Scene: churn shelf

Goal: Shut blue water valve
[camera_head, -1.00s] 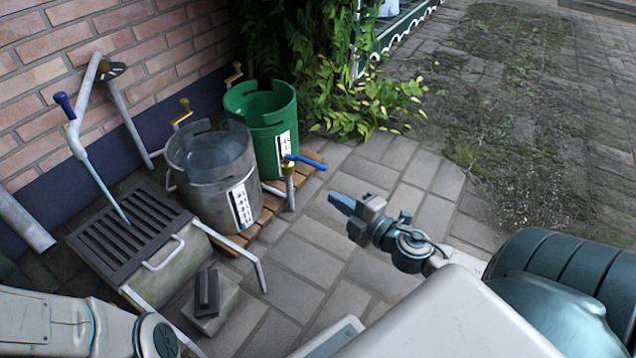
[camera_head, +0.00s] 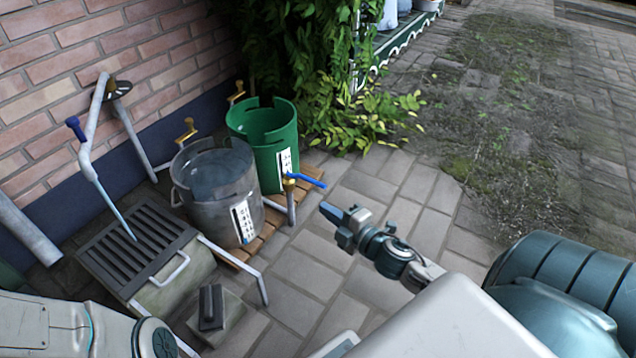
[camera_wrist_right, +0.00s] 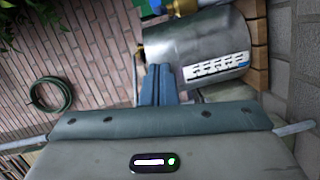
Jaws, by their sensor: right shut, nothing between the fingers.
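The blue valve lever (camera_head: 309,181) sits on a brass valve body (camera_head: 289,184) atop a short upright grey pipe (camera_head: 291,208), beside the green bucket. The lever sticks out sideways to the right. My right gripper (camera_head: 328,211) is shut and empty, with its blue fingertips just below and right of the lever, apart from it. In the right wrist view the shut fingers (camera_wrist_right: 158,84) point toward the metal tub, and part of the blue lever (camera_wrist_right: 184,7) and brass body (camera_wrist_right: 157,5) show at the top edge. My left gripper is out of view.
A clear-topped metal tub (camera_head: 215,195) and the green bucket (camera_head: 262,130) stand on wooden slats left of the valve. Water runs from a grey pipe (camera_head: 86,152) onto a drain grate (camera_head: 135,240). Paving (camera_head: 400,195) right of the valve is clear. A plant (camera_head: 365,120) grows behind.

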